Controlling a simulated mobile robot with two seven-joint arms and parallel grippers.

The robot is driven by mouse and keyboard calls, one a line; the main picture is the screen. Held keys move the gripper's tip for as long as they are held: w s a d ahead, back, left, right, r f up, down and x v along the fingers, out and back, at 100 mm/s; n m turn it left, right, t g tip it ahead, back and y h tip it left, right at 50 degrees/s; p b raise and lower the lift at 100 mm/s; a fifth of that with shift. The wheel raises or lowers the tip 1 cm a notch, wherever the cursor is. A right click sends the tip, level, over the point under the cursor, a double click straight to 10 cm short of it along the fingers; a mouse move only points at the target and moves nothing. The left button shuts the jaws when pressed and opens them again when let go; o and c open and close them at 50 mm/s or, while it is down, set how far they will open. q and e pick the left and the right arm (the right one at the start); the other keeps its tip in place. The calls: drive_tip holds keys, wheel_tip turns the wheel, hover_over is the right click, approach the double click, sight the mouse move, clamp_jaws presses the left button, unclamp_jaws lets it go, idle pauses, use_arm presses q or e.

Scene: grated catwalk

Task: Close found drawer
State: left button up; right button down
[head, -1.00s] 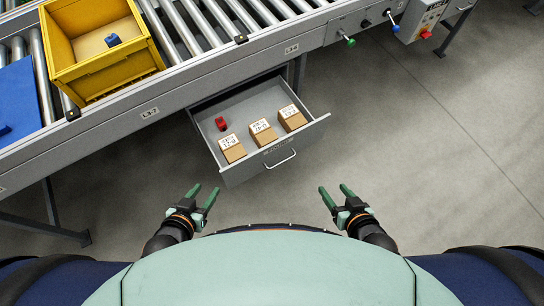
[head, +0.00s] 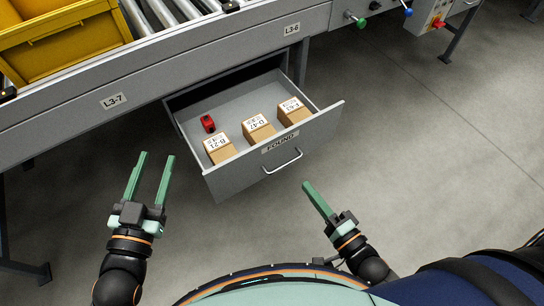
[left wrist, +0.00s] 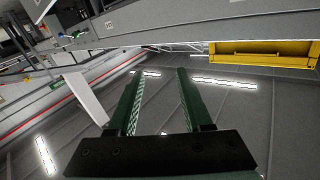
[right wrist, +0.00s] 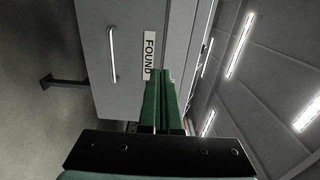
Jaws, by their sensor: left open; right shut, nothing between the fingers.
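The found drawer (head: 262,158) is grey and pulled open under the conveyor frame in the head view. Its front carries a FOUND label (head: 280,143) and a metal handle (head: 283,162); the label (right wrist: 149,55) and handle (right wrist: 112,55) also show in the right wrist view. Inside lie several labelled cardboard boxes (head: 258,128) and a small red item (head: 208,123). My right gripper (head: 307,184) is shut and empty, just in front of the drawer front near the handle; contact cannot be told. My left gripper (head: 155,155) is open and empty, left of the drawer.
The conveyor frame (head: 150,90) with rollers (head: 165,14) runs above the drawer. A yellow bin (head: 60,45) stands on it at the left. A control box (head: 428,14) hangs at the upper right. The floor (head: 420,130) to the right is clear.

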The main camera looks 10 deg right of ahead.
drive_tip(key=b, duration=0.2)
approach(271, 141)
use_arm(q)
drive_tip(key=s+r+m+t+h, duration=0.2)
drive_tip(key=r+m+h, duration=0.1)
drive_tip(key=r, duration=0.5)
drive_tip(key=s+d+r+m+t+h+b, duration=0.1)
drive_tip(key=s+r+m+t+h, duration=0.2)
drive_tip(key=r, duration=0.5)
drive_tip(key=shift+s+d+h, duration=0.15)
drive_tip(key=shift+d+h, duration=0.1)
drive_tip(key=shift+h, duration=0.45)
use_arm(e)
drive_tip(key=x, duration=0.7)
drive_tip(key=shift+d, duration=0.1)
use_arm(q)
drive_tip(key=shift+r, duration=0.1)
use_arm(e)
drive_tip(key=shift+s, duration=0.1)
